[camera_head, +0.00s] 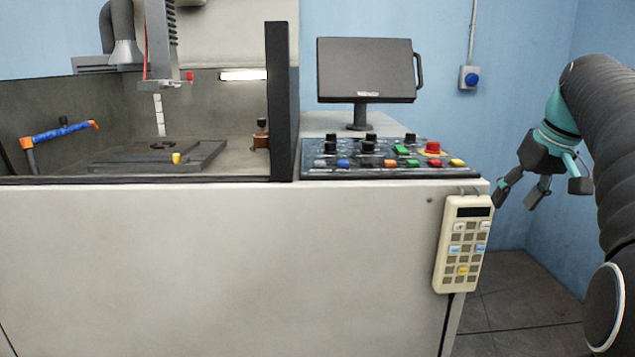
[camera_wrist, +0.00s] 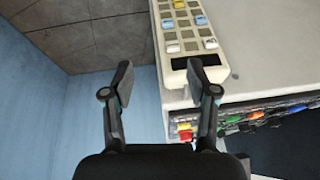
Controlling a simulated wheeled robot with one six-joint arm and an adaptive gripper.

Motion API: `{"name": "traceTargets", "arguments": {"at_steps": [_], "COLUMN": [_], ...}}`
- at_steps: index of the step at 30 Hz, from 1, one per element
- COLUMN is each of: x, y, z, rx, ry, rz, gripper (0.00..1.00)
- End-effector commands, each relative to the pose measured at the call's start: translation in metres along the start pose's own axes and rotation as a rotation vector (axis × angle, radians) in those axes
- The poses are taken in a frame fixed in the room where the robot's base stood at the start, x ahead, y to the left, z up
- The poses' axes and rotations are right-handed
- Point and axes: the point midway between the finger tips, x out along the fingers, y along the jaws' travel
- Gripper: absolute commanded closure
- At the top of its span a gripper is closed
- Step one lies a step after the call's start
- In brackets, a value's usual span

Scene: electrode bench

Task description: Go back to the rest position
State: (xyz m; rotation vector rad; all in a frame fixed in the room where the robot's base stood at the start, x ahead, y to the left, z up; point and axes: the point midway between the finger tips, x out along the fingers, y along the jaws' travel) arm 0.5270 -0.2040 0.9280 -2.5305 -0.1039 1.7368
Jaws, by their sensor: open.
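My gripper (camera_head: 519,192) is at the right of the head view, beside the machine's right corner, with its fingers pointing down and to the left. In the wrist view my gripper (camera_wrist: 158,78) shows two dark fingers spread apart with nothing between them. A beige handheld pendant (camera_head: 462,244) hangs on the front of the machine (camera_head: 230,260) near its right edge. The pendant (camera_wrist: 187,28) also shows at the top of the wrist view, close past the right finger. I cannot tell whether the finger touches it.
A control panel (camera_head: 385,157) with coloured buttons and a dark monitor (camera_head: 366,70) stand on the machine top. The tank at left holds a dark plate (camera_head: 160,155) under an electrode head (camera_head: 160,50). A blue wall switch (camera_head: 469,79) is behind. Floor (camera_head: 520,295) right of the machine is clear.

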Motion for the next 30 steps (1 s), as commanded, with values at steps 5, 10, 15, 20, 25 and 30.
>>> {"name": "traceTargets", "arguments": {"at_steps": [5,10,15,20,25,30], "x": [0.037,0.069,0.099,0.125,0.142,0.133], "y": [-0.026,-0.058,-0.094,-0.128,-0.157,-0.177], "z": [0.041,0.09,0.152,0.217,0.279,0.294], "rx": [0.145,0.224,0.241,0.191,0.084,0.011], "ry": [0.004,0.018,0.038,0.053,0.051,0.102], "rz": [0.062,0.111,0.143,0.152,0.138,0.111], "gripper": [0.42,0.42,0.42,0.42,0.42,0.42]}}
